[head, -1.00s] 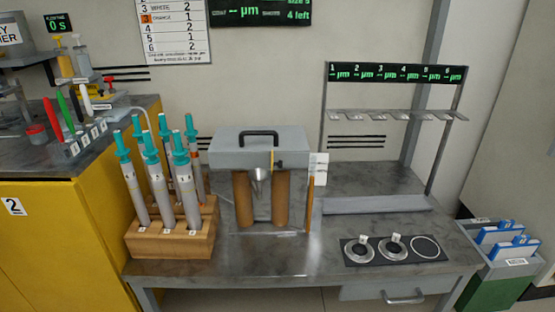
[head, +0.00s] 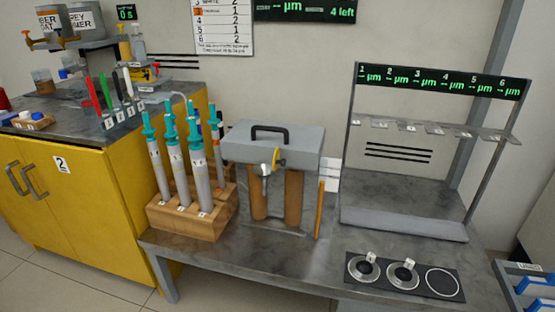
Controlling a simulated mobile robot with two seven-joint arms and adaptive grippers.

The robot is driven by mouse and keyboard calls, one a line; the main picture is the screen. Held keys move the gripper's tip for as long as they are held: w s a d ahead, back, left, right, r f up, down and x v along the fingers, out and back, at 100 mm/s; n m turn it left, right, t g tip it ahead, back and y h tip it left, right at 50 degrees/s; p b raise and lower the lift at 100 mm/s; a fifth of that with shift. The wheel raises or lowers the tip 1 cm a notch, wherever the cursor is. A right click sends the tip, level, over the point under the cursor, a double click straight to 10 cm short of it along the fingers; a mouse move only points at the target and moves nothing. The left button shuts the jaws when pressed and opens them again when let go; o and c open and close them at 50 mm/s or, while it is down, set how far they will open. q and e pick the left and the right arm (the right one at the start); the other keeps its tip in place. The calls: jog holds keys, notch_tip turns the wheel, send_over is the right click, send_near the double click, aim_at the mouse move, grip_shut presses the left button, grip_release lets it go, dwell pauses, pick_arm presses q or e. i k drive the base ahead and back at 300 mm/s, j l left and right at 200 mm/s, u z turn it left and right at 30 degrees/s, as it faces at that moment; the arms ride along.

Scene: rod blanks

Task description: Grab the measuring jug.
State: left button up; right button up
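I cannot pick out a measuring jug with certainty. A small brownish container (head: 43,80) stands at the far left on the grey top of the yellow cabinet (head: 110,185); it is too small to tell whether it is a jug. Neither of my grippers shows in the head view.
A wooden rack (head: 190,222) holds several teal-topped syringe-like tubes on the grey bench. Right of it are a grey device with a black handle (head: 270,145), a hook stand (head: 435,132) and a black mat with rings (head: 405,282). Bare floor (head: 75,280) lies front left.

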aim_at(44, 82)
jog(key=u, duration=1.3)
jog(key=i+j+u, duration=0.6)
jog(key=i+u, duration=0.3)
jog(key=i, duration=0.2)
jog(key=i+u, duration=0.3)
jog(key=i, duration=1.3)
jog(key=i+z, duration=0.3)
jog(key=i, duration=0.15)
jog(key=i+j+z, duration=0.25)
jog(key=i, duration=0.2)
jog(key=i+j+z, duration=0.1)
jog(key=i+z, duration=0.2)
jog(key=i, duration=0.15)
